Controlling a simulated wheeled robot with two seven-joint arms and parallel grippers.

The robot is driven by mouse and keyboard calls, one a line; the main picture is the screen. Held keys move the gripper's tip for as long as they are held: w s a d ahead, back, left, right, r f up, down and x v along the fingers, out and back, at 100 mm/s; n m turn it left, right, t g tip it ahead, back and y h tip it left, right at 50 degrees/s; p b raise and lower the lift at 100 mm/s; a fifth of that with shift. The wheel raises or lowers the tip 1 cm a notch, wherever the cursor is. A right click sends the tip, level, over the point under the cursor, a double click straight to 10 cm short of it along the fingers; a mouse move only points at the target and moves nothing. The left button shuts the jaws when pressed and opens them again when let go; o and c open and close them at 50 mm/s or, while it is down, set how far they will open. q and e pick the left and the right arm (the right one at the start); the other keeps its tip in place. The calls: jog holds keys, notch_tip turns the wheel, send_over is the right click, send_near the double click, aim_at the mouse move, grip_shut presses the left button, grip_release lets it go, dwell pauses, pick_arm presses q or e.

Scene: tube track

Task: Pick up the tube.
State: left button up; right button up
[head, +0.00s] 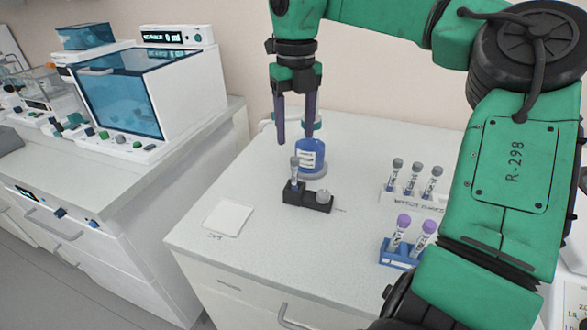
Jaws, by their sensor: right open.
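A grey-capped tube (295,172) stands upright in a small black holder (312,204) near the middle of the white bench. My right gripper (294,140) points down above and around the height of the tube's top, with its two purple fingers apart and nothing seen between them. I cannot tell exactly how far the fingertips are from the tube. More grey-capped tubes (413,180) stand in a white rack (400,199) to the right. Two purple-capped tubes (400,233) stand in a blue rack (398,258) nearer the front. My left gripper is not in view.
A blue-labelled bottle (312,157) stands just behind the black holder, close to my right fingers. A white square pad (228,218) lies at the bench's left front. My right arm hides the bench's right side. A blue-windowed machine (150,90) stands on the left counter.

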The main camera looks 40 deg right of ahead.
send_over(295, 175)
notch_tip(295, 175, down, 4)
jog(key=f, duration=0.2)
jog(key=f+p, duration=0.1)
jog(key=f, duration=0.4)
jog(key=shift+w+d+f, duration=0.15)
jog(key=shift+w+d, duration=0.05)
jog(key=shift+w, duration=0.05)
jog(key=shift+f, duration=0.3)
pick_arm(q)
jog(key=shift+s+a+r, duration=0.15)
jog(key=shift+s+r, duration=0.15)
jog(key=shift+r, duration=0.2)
pick_arm(e)
grip_shut()
